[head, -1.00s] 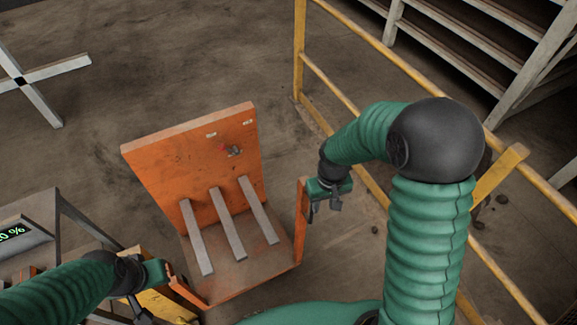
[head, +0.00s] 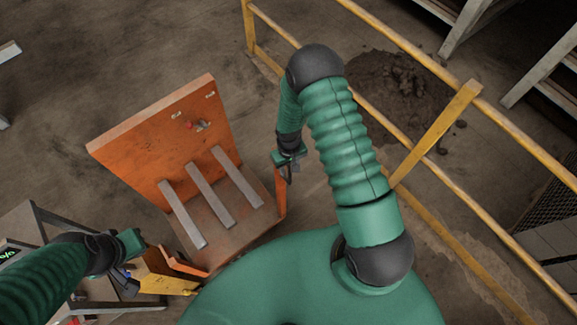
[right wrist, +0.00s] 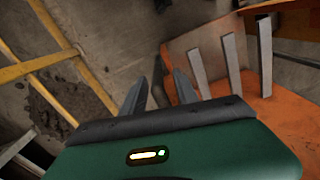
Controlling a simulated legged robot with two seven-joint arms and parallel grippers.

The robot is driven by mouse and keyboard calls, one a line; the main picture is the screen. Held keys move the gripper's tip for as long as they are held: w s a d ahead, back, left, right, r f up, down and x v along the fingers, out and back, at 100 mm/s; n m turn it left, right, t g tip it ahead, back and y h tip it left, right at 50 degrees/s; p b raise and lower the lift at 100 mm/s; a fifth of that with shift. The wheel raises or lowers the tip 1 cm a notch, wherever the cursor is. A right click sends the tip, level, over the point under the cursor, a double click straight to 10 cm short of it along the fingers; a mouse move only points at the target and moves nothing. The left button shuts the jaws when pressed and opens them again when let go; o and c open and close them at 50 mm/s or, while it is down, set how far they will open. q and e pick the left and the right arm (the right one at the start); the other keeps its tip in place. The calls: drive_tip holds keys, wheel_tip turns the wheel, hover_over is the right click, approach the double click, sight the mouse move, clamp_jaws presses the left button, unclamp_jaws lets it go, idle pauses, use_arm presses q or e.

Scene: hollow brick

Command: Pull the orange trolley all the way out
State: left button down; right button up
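The orange trolley (head: 150,150) stands left of centre in the head view, with an upright back panel, a flat base and three grey bars. It also shows at the right of the right wrist view (right wrist: 285,105). My right gripper (head: 291,172) is beside the trolley's right orange post (head: 281,192). In the right wrist view its two fingers (right wrist: 158,92) stand apart with nothing seen between them. My left gripper (head: 128,278) is left of the trolley's left orange handle (head: 182,266), with a small gap in the picture. Its finger opening is unclear.
A yellow railing (head: 435,130) runs along the right, with a dark dirt pile (head: 395,85) behind it. A grey table (head: 30,225) and a yellow object (head: 165,284) are at lower left. Grey shelving (head: 545,70) stands at upper right. Floor beyond the trolley is clear.

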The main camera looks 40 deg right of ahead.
drive_tip(key=shift+s+f, duration=0.15)
drive_tip(key=shift+f, duration=0.25)
drive_tip(key=shift+s+d+f, duration=0.1)
drive_tip(key=shift+s, duration=0.25)
drive_tip(key=shift+w+f, duration=0.1)
drive_tip(key=shift+w, duration=0.1)
clamp_jaws()
idle(0.6)
